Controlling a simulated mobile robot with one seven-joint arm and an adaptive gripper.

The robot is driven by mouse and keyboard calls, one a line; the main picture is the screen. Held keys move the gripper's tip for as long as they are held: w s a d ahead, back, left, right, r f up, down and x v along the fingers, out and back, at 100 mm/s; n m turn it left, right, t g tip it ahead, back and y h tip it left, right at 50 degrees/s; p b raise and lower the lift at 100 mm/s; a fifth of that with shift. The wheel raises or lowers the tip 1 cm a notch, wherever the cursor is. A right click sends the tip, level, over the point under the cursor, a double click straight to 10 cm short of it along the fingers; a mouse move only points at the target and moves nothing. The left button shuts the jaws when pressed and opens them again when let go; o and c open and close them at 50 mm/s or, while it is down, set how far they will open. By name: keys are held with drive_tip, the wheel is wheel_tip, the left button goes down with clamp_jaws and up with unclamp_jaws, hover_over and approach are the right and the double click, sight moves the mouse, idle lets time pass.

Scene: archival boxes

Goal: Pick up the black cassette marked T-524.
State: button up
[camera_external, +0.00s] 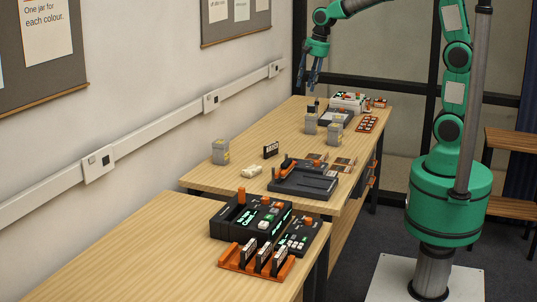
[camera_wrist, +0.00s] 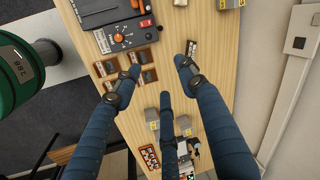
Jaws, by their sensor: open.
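A small black upright block with white lettering (camera_external: 271,150) stands on the far table; I cannot read its mark as T-524. A small dark labelled piece (camera_wrist: 191,48) in the wrist view, near the right fingertip, may be the same block. Several black cassettes with white labels (camera_external: 263,258) stand in an orange rack (camera_external: 232,264) on the near table; their marks are too small to read. My gripper (camera_external: 313,80) is high above the far table, fingers pointing down.
Grey boxes (camera_external: 220,151) stand on the far table, with a dark deck (camera_external: 303,180) and flat brown-orange pieces (camera_external: 343,162) nearby. A black machine (camera_external: 250,218) stands on the near table. The wall with sockets (camera_external: 98,163) runs along the left.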

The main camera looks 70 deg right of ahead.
drive_tip(key=w+d+f+m+g+p, duration=0.1)
drive_tip(key=w+d+f+m, duration=0.4)
drive_tip(key=w+f, duration=0.5)
drive_tip(key=m+g+y+p, duration=0.1)
drive_tip(key=m+p, duration=0.1)
drive_tip(key=m, duration=0.2)
approach(272, 144)
drive_tip(key=r, duration=0.1)
drive_tip(key=shift+d+r, duration=0.1)
drive_tip(key=shift+d, duration=0.15)
drive_tip(key=shift+w+a+f+b, duration=0.1)
drive_tip(key=shift+a+f+b, duration=0.2)
drive_tip(key=shift+f, duration=1.1)
drive_tip(key=shift+a+f+b, duration=0.15)
drive_tip(key=shift+f+b, duration=0.25)
drive_tip(key=shift+f, duration=1.05)
drive_tip(key=shift+w+a+f+b, duration=0.1)
drive_tip(key=shift+a+f+b, duration=0.2)
drive_tip(key=shift+f, duration=1.1)
drive_tip(key=shift+d+f, duration=0.1)
drive_tip(key=shift+a+f+b, duration=0.2)
drive_tip(key=shift+f+b, duration=0.3)
drive_tip(key=shift+f, duration=0.75)
drive_tip(key=shift+a+f+b, duration=0.2)
drive_tip(key=shift+f+b, duration=0.25)
drive_tip(key=shift+f, duration=0.8)
